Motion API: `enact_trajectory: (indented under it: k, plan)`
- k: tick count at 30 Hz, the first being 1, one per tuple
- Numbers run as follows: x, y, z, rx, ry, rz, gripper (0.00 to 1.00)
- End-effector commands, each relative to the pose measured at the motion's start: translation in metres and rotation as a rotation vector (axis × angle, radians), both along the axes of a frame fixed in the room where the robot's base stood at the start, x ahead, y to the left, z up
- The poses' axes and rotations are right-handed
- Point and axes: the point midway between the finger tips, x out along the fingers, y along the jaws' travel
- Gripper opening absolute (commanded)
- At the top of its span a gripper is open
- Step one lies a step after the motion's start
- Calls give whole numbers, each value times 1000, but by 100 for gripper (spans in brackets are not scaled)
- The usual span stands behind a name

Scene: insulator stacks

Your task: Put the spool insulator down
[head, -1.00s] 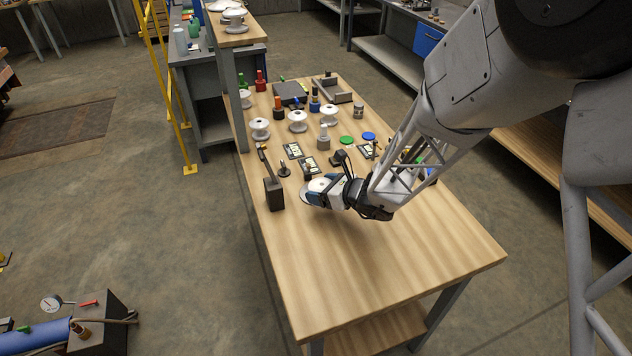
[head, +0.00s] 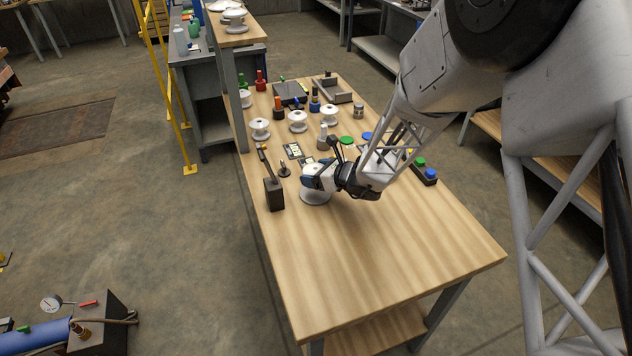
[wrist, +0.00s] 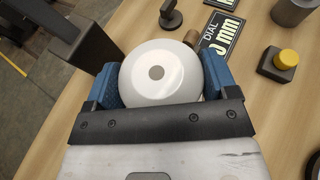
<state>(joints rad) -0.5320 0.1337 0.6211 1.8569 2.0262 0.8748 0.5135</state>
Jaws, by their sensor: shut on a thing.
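My gripper (head: 310,181) is at the near-left part of the wooden table, its blue fingers shut on a white spool insulator (head: 316,197). In the wrist view the insulator (wrist: 160,72) shows its round white top with a grey centre hole, between the two blue finger pads of my gripper (wrist: 162,80). In the head view the spool's lower flange shows below the gripper, close to the tabletop. I cannot tell whether it touches the wood. The gripper hides most of the spool's upper part there.
A dark block stand (head: 274,194) is close on the left, and a small dark knobbed piece (head: 284,170) lies just beyond. Other white spools (head: 298,121) stand farther back. A button box (head: 424,172) is to the right. The table's near part (head: 370,250) is clear.

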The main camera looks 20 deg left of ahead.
Motion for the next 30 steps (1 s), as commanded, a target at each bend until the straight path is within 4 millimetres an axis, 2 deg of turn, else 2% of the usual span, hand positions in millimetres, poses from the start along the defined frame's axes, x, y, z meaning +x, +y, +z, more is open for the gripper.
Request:
enact_trajectory:
  k: [5, 14, 29, 30]
  plan:
    - [0, 0, -7, 0, 1, 0, 42]
    - [0, 0, -32, 1, 0, 0, 42]
    - [0, 0, -38, 0, 0, 0, 42]
    - [0, 0, -38, 0, 0, 0, 84]
